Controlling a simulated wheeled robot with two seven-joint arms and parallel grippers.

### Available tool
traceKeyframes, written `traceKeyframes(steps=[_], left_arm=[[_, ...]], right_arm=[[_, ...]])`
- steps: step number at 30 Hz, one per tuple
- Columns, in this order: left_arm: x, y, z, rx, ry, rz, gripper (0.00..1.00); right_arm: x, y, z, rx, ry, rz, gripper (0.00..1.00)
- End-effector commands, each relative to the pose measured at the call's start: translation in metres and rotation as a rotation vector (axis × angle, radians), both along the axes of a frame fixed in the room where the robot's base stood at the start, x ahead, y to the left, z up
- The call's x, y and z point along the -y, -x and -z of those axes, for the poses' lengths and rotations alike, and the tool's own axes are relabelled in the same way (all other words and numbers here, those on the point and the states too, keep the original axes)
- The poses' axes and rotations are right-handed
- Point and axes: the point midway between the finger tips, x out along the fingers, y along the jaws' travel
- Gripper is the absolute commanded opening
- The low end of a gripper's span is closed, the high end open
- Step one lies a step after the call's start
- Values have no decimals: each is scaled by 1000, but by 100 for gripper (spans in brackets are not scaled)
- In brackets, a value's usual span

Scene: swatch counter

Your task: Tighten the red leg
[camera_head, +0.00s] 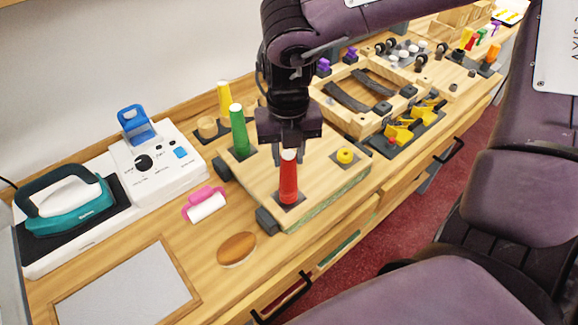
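The red leg (288,184) stands upright with a pale top on a dark square patch at the front of a wooden board (258,188). My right gripper (289,157) points down from above, with its fingers beside the leg's pale top. I cannot tell whether the fingers touch the leg. A short yellow piece (345,156) sits on another dark patch at the right. My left gripper is not in view.
A pink-handled roller (204,204) and a brown oval disc (237,249) lie left of the board. A teal iron (66,203) and a white device (157,165) stand farther left. Wooden trays with small parts (361,95) crowd the counter behind and right.

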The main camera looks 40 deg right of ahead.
Motion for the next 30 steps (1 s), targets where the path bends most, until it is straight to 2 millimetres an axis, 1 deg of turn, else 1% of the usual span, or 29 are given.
traceKeyframes(steps=[1, 3, 5, 8, 27, 30], left_arm=[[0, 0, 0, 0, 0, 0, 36], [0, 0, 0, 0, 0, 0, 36], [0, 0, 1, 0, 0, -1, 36], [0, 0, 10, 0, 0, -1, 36], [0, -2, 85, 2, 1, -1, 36], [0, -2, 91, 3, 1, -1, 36]], right_arm=[[0, 0, 0, 0, 0, 0, 17], [0, 0, 0, 1, 0, 0, 10], [0, 0, 1, 1, 0, 8, 10], [0, -1, 4, 3, -1, 87, 10], [0, -1, 7, 5, -2, 1134, 10], [0, -1, 5, 3, -1, 1249, 10]])
